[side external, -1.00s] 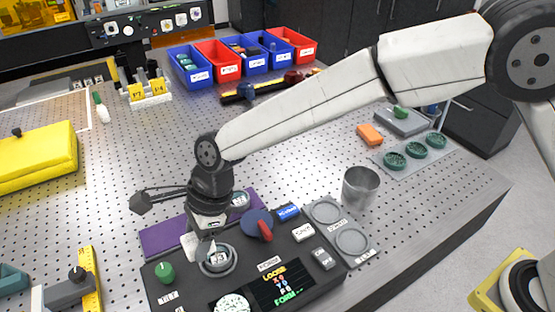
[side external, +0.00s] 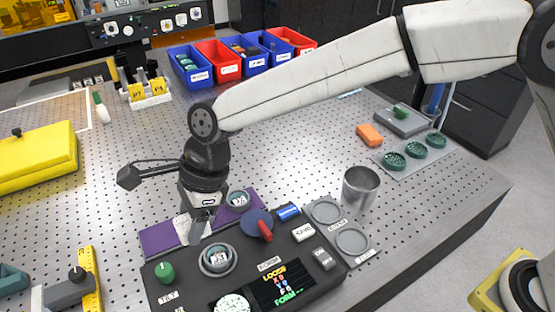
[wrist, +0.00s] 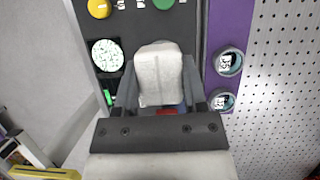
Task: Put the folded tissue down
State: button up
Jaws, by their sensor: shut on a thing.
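My gripper (side external: 200,222) is shut on the folded tissue (side external: 183,230), a small white pad. In the wrist view the tissue (wrist: 160,72) stands out between the two fingers and hides what is behind it. In the side view it hangs over the near edge of the purple mat (side external: 158,240), left of the round holder (side external: 205,269) on the dark panel. I cannot tell whether it touches the mat. A disc with a printed label sits in the holder, uncovered.
The dark control panel (side external: 190,292) has a green knob (side external: 164,272) and a red-handled dial (side external: 257,222). A round cup (side external: 238,201) stands on the mat; two cups (wrist: 229,62) show in the wrist view. A metal beaker (side external: 360,187) stands right.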

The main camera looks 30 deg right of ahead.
jog(key=shift+w+d, duration=0.15)
jog(key=shift+d, duration=0.3)
jog(key=s+d+f, duration=0.1)
jog(key=s+d, duration=0.1)
jog(key=d, duration=2.8)
jog(key=shift+s+d+f, duration=0.2)
jog(key=shift+d+f, duration=0.05)
jog(key=shift+d, duration=0.15)
jog(key=shift+w, duration=0.1)
jog(key=w+a+f, duration=0.1)
jog(key=w+f, duration=0.1)
jog(key=w, duration=0.2)
jog(key=w+f, duration=0.3)
jog(key=w, duration=0.1)
jog(key=w+a+f, duration=0.1)
jog(key=w+f, duration=0.2)
jog(key=w, duration=0.1)
jog(key=shift+a+f, duration=0.2)
jog(key=shift+a, duration=0.1)
jog(key=shift+w+a+f, duration=0.1)
jog(key=shift+w+f, duration=0.35)
jog(key=shift+w, duration=0.05)
